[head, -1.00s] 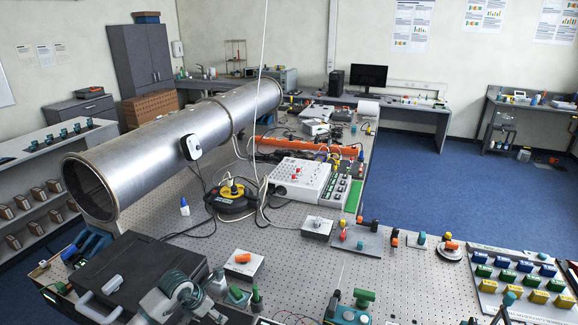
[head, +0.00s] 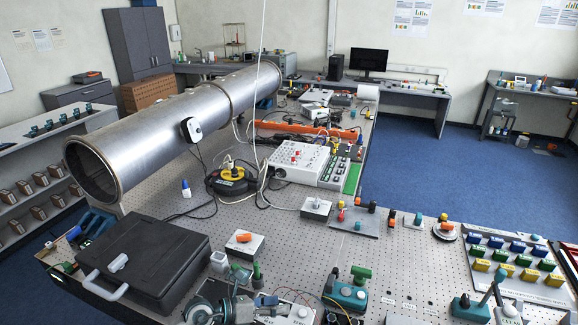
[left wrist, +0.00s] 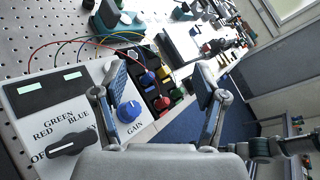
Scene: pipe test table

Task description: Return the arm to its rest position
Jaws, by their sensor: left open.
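A light control box (left wrist: 75,115) with a black selector knob (left wrist: 70,142) and a blue gain knob (left wrist: 129,111) lies beyond the fingers. The left finger covers part of this box.
The closed black case (head: 146,258) lies at the front left. A large metal pipe (head: 160,140) runs behind it. The perforated table (head: 405,268) carries a teal box (head: 346,297), a white box with an orange knob (head: 244,245) and a tray of coloured blocks (head: 480,262).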

